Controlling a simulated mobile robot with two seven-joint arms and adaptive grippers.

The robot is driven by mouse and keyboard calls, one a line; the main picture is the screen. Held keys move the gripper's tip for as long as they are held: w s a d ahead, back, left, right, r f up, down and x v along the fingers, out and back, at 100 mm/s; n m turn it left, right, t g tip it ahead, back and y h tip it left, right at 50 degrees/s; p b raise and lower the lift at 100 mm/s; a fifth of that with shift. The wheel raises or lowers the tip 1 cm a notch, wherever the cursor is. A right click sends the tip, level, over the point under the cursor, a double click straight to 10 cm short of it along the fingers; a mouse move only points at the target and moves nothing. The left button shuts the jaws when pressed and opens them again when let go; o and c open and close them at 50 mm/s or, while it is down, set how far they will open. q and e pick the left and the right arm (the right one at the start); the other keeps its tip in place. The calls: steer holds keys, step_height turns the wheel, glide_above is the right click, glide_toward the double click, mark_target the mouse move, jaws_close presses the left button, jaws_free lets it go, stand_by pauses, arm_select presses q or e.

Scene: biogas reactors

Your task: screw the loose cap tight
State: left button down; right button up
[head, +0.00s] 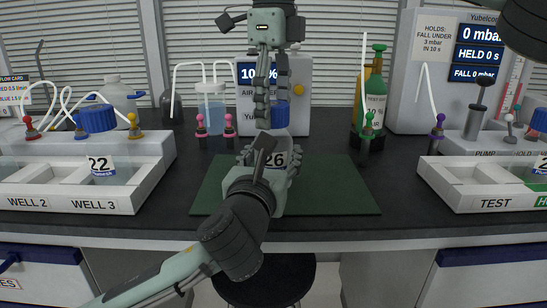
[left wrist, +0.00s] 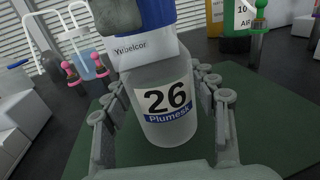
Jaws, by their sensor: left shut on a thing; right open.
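The bottle labelled 26 (head: 276,160) stands upright over the green mat (head: 340,190). It also shows large in the left wrist view (left wrist: 165,105). My left gripper (head: 270,165) is shut around its body from the front, with fingers on both sides. A blue cap (head: 281,115) is at the bottle's top; its blue side also shows at the top of the left wrist view (left wrist: 158,12). My right gripper (head: 270,100) points down from above, open, its fingers at the cap's level. Whether they touch the cap, and how the cap sits on the neck, I cannot tell.
A white tray (head: 75,204) with blue-capped bottle 22 (head: 101,150) is at the left. Another white tray (head: 480,207) marked TEST is at the right. Behind stand a beaker (head: 211,105), a white device and a green cylinder (head: 375,100). The mat's sides are clear.

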steer(key=shift+c, duration=0.3)
steer(key=c, duration=1.1)
steer(key=o, duration=1.3)
step_height(320, 180, up, 12)
arm_select(q)
steer(key=shift+c, duration=2.1)
jaws_free()
